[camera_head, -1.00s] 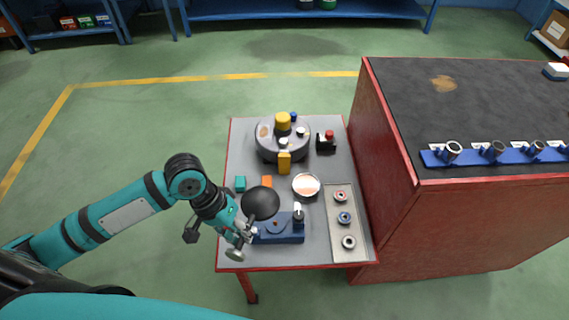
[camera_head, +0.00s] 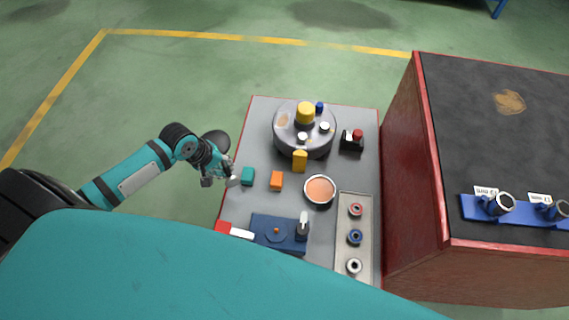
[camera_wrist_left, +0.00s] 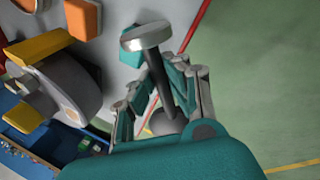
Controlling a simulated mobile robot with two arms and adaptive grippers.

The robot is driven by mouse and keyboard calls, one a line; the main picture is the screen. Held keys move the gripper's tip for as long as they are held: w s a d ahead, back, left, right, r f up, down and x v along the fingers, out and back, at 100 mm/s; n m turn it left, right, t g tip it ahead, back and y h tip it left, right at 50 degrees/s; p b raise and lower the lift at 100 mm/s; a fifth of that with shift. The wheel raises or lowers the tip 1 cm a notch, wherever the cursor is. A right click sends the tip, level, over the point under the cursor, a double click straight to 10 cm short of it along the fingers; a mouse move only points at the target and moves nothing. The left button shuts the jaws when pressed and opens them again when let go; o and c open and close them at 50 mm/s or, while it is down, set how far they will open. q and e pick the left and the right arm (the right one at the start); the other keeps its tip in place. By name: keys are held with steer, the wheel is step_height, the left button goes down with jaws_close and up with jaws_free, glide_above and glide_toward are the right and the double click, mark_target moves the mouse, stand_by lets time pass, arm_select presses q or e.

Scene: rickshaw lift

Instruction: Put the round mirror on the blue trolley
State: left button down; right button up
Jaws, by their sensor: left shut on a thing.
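My left gripper (camera_head: 222,172) is just off the left edge of the grey worktable (camera_head: 262,112). It is shut on the dark stem of what appears to be the round mirror (camera_head: 215,140), whose dark round head stands out behind the fingers. In the left wrist view, the left gripper (camera_wrist_left: 166,78) has the mirror's stem (camera_wrist_left: 160,68) between its fingers, with a silver disc at the outer end and the head partly hidden near the palm. No blue trolley can be clearly made out. My right gripper is not in view.
The table holds a grey turntable (camera_head: 286,137), a teal block (camera_head: 248,176), an orange block (camera_head: 276,181), a copper-coloured dish (camera_head: 320,190) and a parts tray (camera_head: 353,208). A red cabinet (camera_head: 400,150) adjoins on the right. Green floor (camera_head: 200,80) is open to the left.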

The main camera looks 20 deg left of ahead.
arm_select(q)
glide_above(273, 157)
steer(key=s+a, duration=0.1)
steer(key=s, duration=0.1)
steer(key=shift+w+f+b, duration=0.25)
steer(key=shift+f+b, duration=0.1)
steer(key=shift+f, duration=0.3)
steer(key=shift+s+b+x, duration=0.15)
steer(key=shift+x, duration=0.7)
steer(key=shift+s+b+x, duration=0.15)
steer(key=shift+x, duration=0.75)
steer(key=shift+a+f, duration=0.2)
steer(key=c, duration=1.6)
jaws_free()
